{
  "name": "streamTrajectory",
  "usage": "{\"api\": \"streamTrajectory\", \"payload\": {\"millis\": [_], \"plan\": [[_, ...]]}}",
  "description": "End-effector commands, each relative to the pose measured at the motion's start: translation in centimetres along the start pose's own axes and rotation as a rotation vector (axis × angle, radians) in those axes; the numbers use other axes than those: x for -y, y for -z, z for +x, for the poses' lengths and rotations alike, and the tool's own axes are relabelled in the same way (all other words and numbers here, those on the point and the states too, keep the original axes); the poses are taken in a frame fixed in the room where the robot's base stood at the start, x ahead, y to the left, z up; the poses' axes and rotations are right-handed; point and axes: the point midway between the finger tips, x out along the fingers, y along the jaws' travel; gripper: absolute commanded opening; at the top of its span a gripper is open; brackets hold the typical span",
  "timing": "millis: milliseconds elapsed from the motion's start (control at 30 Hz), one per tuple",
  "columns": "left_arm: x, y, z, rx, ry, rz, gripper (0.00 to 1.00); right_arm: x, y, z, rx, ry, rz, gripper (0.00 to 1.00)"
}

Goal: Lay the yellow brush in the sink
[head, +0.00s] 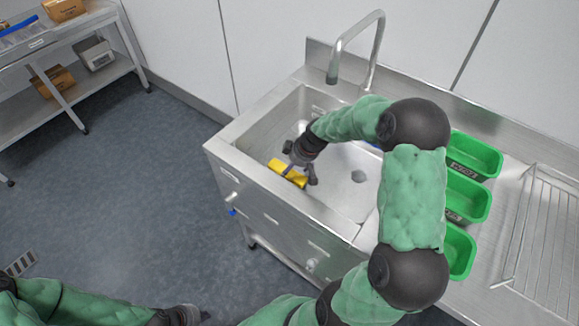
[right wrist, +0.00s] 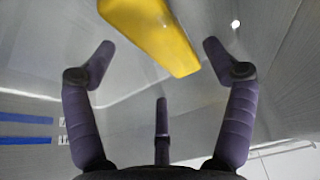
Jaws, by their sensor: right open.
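The yellow brush (head: 280,166) is inside the sink basin (head: 345,195), close to its front wall. My right gripper (head: 303,178) reaches down into the sink right beside the brush and partly covers it. In the right wrist view the brush (right wrist: 155,32) shows as a yellow block beyond the spread fingers (right wrist: 160,70). The fingers are open and apart from it, with nothing between them. I cannot tell whether the brush lies flat on the basin floor. My left gripper (head: 193,315) is low at the bottom edge, away from the sink, and its fingers are unclear.
A tall faucet (head: 376,50) stands behind the sink. Several green bins (head: 474,157) stand right of the basin, partly behind my right arm. A ribbed drainboard (head: 545,225) is at far right. A shelf rack (head: 60,60) with boxes is at upper left. The floor between is clear.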

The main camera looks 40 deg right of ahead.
Motion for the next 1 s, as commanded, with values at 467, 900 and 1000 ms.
{"api": "streamTrajectory", "payload": {"millis": [467,900,1000], "plan": [[-0.8,-0.1,-2.1,0.0,0.0,0.0,0.0,0.0,0.0,-7.5,-0.001,0.0,0.0,0.84],[-0.8,-0.1,-2.1,0.0,0.0,0.0,0.0,0.0,0.0,-7.8,0.0,0.0,0.0,0.84],[-0.8,-0.1,-2.1,0.0,0.0,0.0,0.0,0.0,0.0,-7.8,0.0,0.0,0.0,0.84]]}}
